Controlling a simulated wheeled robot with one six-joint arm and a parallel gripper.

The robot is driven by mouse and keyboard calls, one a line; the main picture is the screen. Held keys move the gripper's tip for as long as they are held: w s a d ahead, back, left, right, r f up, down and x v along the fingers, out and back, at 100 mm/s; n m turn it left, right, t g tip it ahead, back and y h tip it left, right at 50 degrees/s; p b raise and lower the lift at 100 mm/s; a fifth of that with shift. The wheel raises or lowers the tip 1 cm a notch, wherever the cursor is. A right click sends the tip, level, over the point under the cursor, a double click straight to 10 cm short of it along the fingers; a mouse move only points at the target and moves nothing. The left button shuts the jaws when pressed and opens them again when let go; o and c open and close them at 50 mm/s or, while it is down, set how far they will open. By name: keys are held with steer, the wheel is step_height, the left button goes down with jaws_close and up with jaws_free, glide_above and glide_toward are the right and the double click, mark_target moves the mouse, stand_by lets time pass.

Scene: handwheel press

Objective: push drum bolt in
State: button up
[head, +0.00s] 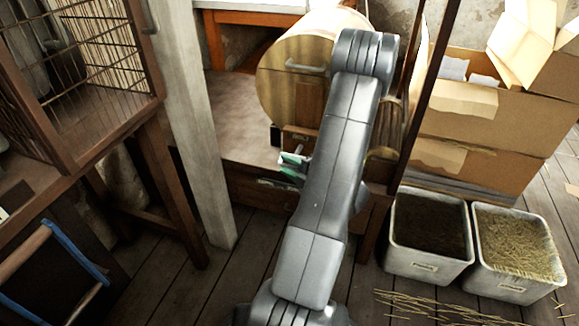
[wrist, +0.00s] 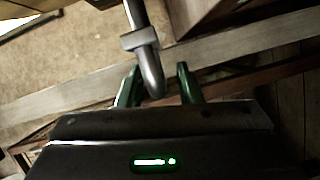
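The drum (head: 292,88) is a large pale wooden cylinder with a metal handle on its face, standing on a wooden base behind my arm. In the wrist view, a grey metal rod with a collar and rounded end, apparently the drum bolt (wrist: 147,62), reaches down from the top. My gripper (wrist: 158,82) has two green fingers, set apart, with the rod's end appearing between them. I see a gap on the right side; contact cannot be told. In the head view my gripper (head: 290,166) is low in front of the drum, partly hidden by my arm, which also covers the drum's right side.
A wooden cage (head: 105,65) and a pale post (head: 188,120) stand to the left. Cardboard boxes (head: 480,115) are stacked at the right, with two metal bins, one dark-filled (head: 427,262) and one straw-filled (head: 515,283), in front. Some plank floor is clear at the front left.

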jaws_close()
steer(key=w, duration=0.2)
steer(key=w+d+b, duration=0.1)
steer(key=shift+w+d+f, duration=0.1)
steer(key=shift+w+d, duration=0.05)
steer(key=shift+w, duration=0.35)
jaws_free()
steer(key=shift+w, duration=0.1)
steer(key=shift+d, duration=0.1)
steer(key=p+v, duration=0.3)
steer(key=v, duration=1)
steer(key=shift+s+d, duration=0.25)
